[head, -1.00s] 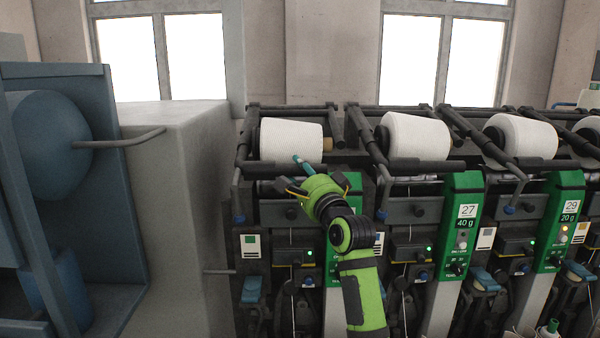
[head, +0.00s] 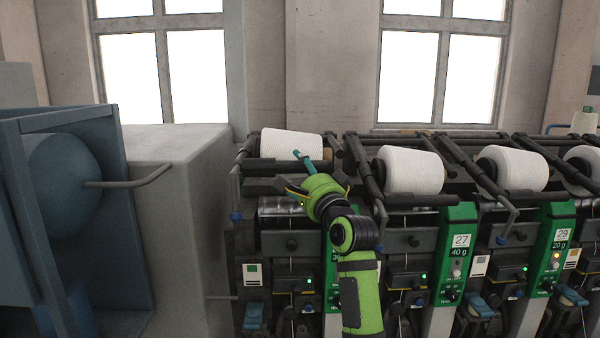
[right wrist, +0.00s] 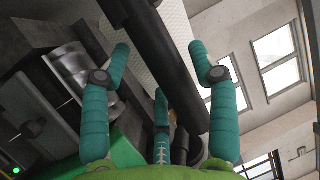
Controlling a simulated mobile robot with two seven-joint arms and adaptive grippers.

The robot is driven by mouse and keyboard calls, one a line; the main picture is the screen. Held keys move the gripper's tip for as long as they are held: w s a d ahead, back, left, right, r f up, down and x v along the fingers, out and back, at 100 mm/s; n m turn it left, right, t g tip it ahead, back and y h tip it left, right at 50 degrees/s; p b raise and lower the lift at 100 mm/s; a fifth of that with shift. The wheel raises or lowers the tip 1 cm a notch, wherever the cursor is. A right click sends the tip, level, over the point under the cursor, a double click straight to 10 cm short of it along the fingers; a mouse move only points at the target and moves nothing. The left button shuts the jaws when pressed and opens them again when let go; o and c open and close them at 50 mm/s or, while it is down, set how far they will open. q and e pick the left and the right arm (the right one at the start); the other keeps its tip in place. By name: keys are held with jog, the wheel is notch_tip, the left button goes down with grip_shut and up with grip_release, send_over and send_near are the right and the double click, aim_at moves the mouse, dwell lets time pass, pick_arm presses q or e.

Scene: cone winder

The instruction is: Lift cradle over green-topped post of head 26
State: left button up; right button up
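Head 26 is taken as the leftmost head, beside head 27; its number is hidden behind my right arm. Its white yarn cone (head: 290,145) sits in the dark cradle, raised above the silver drum (head: 283,207). Only a strip of its green post top (head: 332,262) shows beside my arm. My right gripper (head: 300,157) is at the cone's front right. In the right wrist view its teal fingers (right wrist: 160,85) are spread open, with a black cradle bar (right wrist: 165,60) running between them; contact is unclear. The silver drum (right wrist: 72,68) shows there too. My left gripper is out of view.
Head 27's cone (head: 411,171) and green panel (head: 458,250) stand close on the right, with further heads beyond. A grey block (head: 180,180) and blue frame (head: 112,190) stand at the left. Dark rails run along the machine top.

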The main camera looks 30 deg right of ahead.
jog(key=shift+s+f, duration=0.25)
jog(key=shift+s, duration=0.25)
jog(key=v, duration=1.1)
jog(key=shift+r, duration=0.15)
dwell(0.6)
